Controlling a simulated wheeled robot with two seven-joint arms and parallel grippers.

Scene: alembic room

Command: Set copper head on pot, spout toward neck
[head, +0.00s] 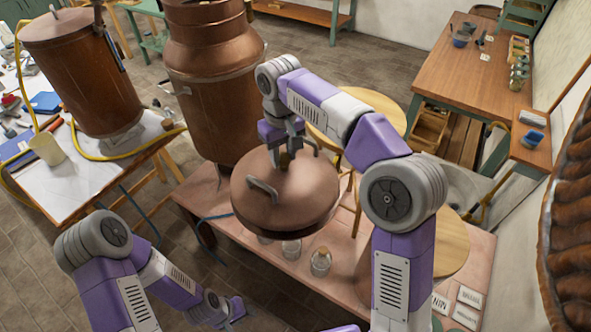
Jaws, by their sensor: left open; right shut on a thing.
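The copper head (290,205), a rounded lid-like piece with a grey loop handle, hangs tilted above the front table. My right gripper (284,157) is shut on its top, over a small brownish knob; the fingers partly hide the grip. I cannot make out a spout on it. The copper pot (210,115), tall with a stepped, narrower upper part, stands behind and left of the head; its top is cut off by the frame. I cannot tell which part is the neck. My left gripper (236,309) is open and low at the front, apart from both.
Small glass jars (320,262) stand on the pinkish table (350,287) below the head. Another copper vessel (85,75) with a yellow hose (110,156) stands left. Round wooden stools (450,243) are near my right arm. A wooden workbench (470,65) is back right.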

